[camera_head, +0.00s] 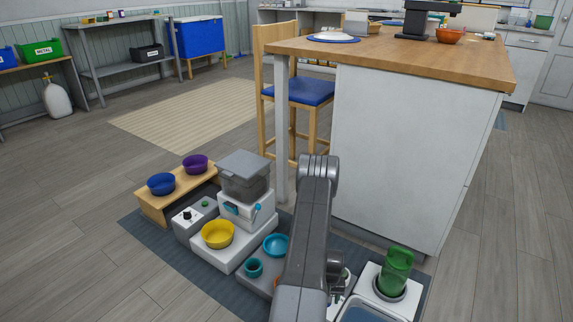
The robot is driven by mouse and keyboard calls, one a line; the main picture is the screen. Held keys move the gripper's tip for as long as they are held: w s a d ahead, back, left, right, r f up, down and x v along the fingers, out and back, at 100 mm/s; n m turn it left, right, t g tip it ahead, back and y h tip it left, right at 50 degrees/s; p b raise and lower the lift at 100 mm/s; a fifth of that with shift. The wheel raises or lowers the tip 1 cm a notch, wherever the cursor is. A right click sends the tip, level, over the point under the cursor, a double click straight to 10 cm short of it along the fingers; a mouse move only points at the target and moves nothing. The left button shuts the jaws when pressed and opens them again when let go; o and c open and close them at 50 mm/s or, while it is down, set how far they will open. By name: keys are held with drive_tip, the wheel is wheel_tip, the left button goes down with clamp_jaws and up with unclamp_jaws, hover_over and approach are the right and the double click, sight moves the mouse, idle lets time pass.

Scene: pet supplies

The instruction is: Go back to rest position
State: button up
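My grey arm (312,225) rises from the bottom edge, bends at its elbow in front of the wooden counter and comes back down toward the mat. Its wrist end, with my gripper (338,296), is low at the bottom centre, mostly behind my own arm links. The fingers are too hidden and small to tell whether they are open or shut, or whether they hold anything. A green container (397,262) stands upright on a white unit right of my gripper. A teal bowl (275,245) and a small teal cup (253,267) are left of my arm.
A yellow bowl (217,234) and a clear-bin feeder (244,175) stand on the dark mat (160,239). Blue (161,183) and purple (195,164) bowls sit on a wooden stand. The counter (420,55) and chair (305,90) are beyond. Floor is clear left and right.

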drive_tip(key=m+p, duration=0.2)
drive_tip(key=m, duration=0.3)
drive_tip(key=shift+m, duration=0.3)
idle(0.4)
